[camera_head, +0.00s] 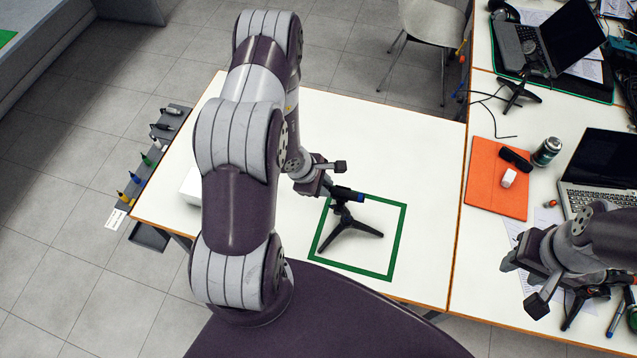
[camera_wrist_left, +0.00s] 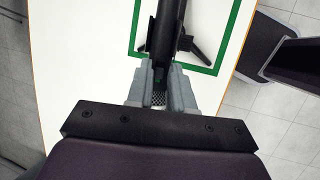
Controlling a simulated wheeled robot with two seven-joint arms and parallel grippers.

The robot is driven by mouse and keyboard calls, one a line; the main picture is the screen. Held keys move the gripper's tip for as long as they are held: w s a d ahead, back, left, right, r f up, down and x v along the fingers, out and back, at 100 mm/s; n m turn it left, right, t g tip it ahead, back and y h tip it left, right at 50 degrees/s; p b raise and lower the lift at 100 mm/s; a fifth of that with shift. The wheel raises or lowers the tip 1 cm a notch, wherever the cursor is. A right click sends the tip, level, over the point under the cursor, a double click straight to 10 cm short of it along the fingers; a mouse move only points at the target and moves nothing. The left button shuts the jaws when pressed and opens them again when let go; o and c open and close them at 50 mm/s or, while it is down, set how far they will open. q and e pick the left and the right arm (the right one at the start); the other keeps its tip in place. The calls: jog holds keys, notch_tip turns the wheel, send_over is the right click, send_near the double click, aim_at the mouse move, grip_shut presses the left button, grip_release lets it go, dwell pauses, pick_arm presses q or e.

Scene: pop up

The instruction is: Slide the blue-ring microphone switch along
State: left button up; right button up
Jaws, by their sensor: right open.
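The blue-ring microphone (camera_head: 347,193) is dark and rests on a small black tripod stand (camera_head: 349,232) inside a green square outline on the white table. Its blue ring shows at its right end. My left gripper (camera_head: 324,186) is at its left end. In the left wrist view the microphone (camera_wrist_left: 162,35) runs between the two grey fingers of my left gripper (camera_wrist_left: 160,82), which close on it from both sides. The switch is too small or hidden to make out. My right gripper (camera_head: 523,282) is open and empty over the right table.
An orange folder (camera_head: 497,180) with a white item and dark glasses, a can (camera_head: 547,151) and laptops crowd the right table. A grey rack (camera_head: 150,170) with colour-marked items lies beyond the left edge. A white box (camera_head: 190,187) is partly behind my left arm.

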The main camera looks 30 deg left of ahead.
pick_arm(q)
jog(key=shift+r, duration=0.1)
grip_shut()
jog(key=shift+d+b, duration=0.15)
jog(key=shift+b, duration=0.25)
jog(key=o, duration=0.6)
grip_release()
jog(key=shift+c, duration=0.2)
jog(key=shift+r, duration=0.1)
jog(key=v, duration=1.2)
jog(key=shift+s+r, duration=0.1)
jog(key=shift+r, duration=0.1)
